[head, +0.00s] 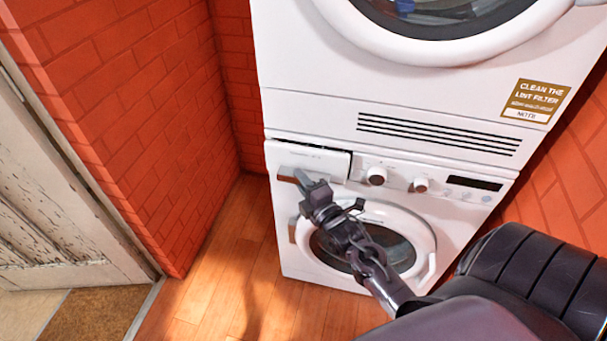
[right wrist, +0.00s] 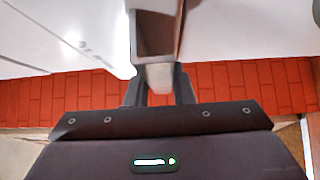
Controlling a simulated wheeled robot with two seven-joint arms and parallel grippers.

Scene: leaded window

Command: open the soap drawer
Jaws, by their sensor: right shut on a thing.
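The soap drawer (head: 325,163) is the white panel at the upper left of the lower washing machine's front. A dark line runs along its top and right edges; I cannot tell how far out it stands. My right gripper (head: 303,180) is at the left part of the drawer front, shut on the drawer's grey handle. In the right wrist view the handle (right wrist: 154,35) sits between the fingers of the right gripper (right wrist: 158,82), and a white panel with small print shows at left. The gripper hides part of the drawer's lower edge. My left gripper is not in view.
The washing machine (head: 300,262) has a round door (head: 405,222) below the drawer and two knobs (head: 376,176) to its right. A dryer (head: 300,75) is stacked on top. A brick wall (head: 130,90) and a worn door (head: 45,200) stand left. Wooden floor (head: 235,270) is clear in front.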

